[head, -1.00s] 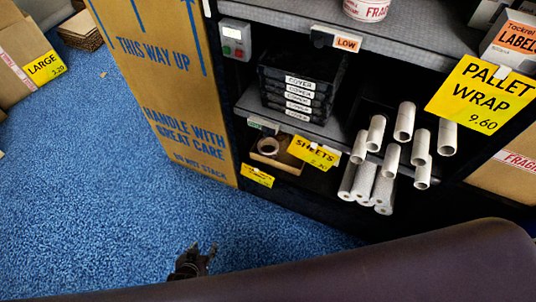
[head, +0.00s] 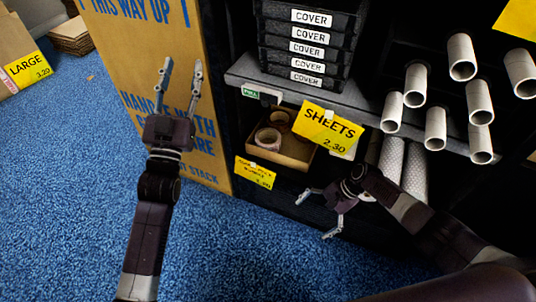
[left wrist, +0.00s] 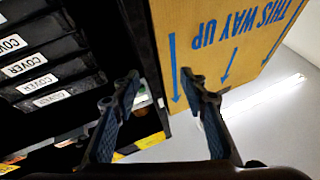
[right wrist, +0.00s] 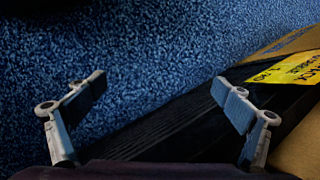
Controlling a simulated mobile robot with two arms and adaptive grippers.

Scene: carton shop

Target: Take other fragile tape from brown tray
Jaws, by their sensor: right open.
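The brown tray (head: 296,155) sits on the low shelf under the yellow SHEETS sign. Two tape rolls show in it: one nearer the front (head: 268,139) and one behind it (head: 279,118). Their print is too small to read. My right gripper (head: 315,218) is open and empty, in front of the shelf, below and right of the tray. Its open fingers in the right wrist view (right wrist: 160,88) have only carpet and a dark edge between them. My left gripper (head: 182,72) is open and empty, raised before the tall printed carton; the left wrist view shows it open too (left wrist: 159,85).
The tall carton (head: 213,100) stands left of the shelf unit. Black COVER trays (head: 306,48) are stacked on the shelf above the brown tray. Cardboard tubes (head: 435,128) stick out at the right, near my right arm. Blue carpet (head: 60,190) is free at the left.

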